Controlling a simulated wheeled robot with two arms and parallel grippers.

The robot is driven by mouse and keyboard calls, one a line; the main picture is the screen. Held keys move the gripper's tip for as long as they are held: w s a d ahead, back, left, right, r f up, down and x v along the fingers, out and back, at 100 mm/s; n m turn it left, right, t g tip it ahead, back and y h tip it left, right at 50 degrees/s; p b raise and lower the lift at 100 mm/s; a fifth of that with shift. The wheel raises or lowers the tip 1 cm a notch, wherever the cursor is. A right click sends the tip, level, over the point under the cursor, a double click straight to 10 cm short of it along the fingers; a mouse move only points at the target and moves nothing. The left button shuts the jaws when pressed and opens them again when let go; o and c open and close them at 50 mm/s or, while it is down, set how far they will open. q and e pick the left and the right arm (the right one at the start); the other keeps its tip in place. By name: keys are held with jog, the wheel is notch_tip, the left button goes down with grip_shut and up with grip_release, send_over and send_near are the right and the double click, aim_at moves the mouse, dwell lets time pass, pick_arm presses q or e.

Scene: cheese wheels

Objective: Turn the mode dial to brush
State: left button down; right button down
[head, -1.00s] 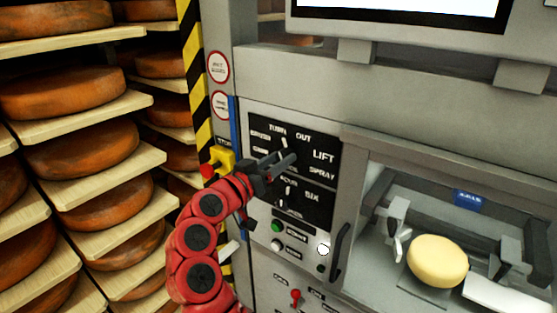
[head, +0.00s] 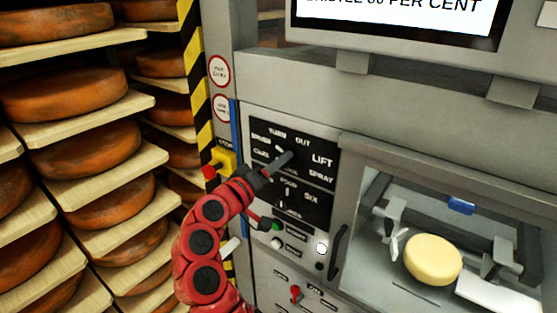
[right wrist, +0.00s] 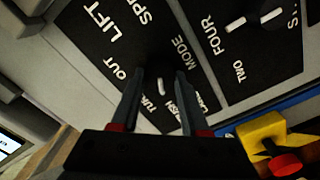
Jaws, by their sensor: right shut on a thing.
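The mode dial (right wrist: 162,86) sits on the upper black panel (head: 322,143) of the grey machine. Labels around it include turn, out, lift, spray and brush. In the right wrist view the dial is between the two fingertips of my right gripper (right wrist: 160,82), which is shut on it. Its white pointer mark points between the turn and brush labels, as near as I can tell. In the head view the right gripper (head: 283,160) reaches the panel from the lower left and partly hides the dial. My left gripper is not in view.
A second dial (head: 287,193) is just below. Green and white buttons (head: 277,226) and a red toggle (head: 295,291) sit lower. A yellow-and-red switch (head: 222,162) is left of the panel. A cheese wheel (head: 433,259) lies in the bay at right; shelves of cheese stand left.

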jog(key=shift+n, duration=0.5)
jog(key=shift+c, duration=2.1)
grip_release()
